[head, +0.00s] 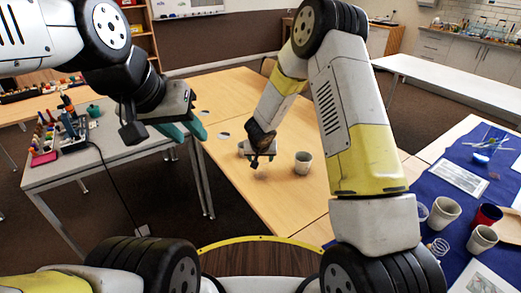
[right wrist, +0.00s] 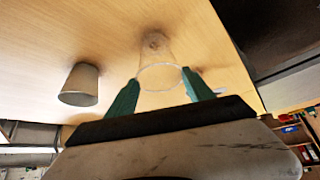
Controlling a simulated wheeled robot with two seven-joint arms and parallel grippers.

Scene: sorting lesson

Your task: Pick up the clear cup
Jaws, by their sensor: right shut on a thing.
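The clear cup (right wrist: 158,62) is see-through and shows between the two green fingers of my right gripper (right wrist: 160,92) in the right wrist view. The fingers are shut on it near its rim. I cannot tell whether its base touches the table. In the head view my right gripper (head: 262,160) is low over the wooden table (head: 240,100), and the clear cup is hard to make out there. My left gripper (head: 184,131) is open and empty, raised between the grey table and the wooden table.
A grey-white cup (head: 303,162) stands close to the right gripper; it also shows in the right wrist view (right wrist: 80,85). A blue cloth (head: 470,165) at right carries several cups and papers. A grey table (head: 110,150) at left holds small items.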

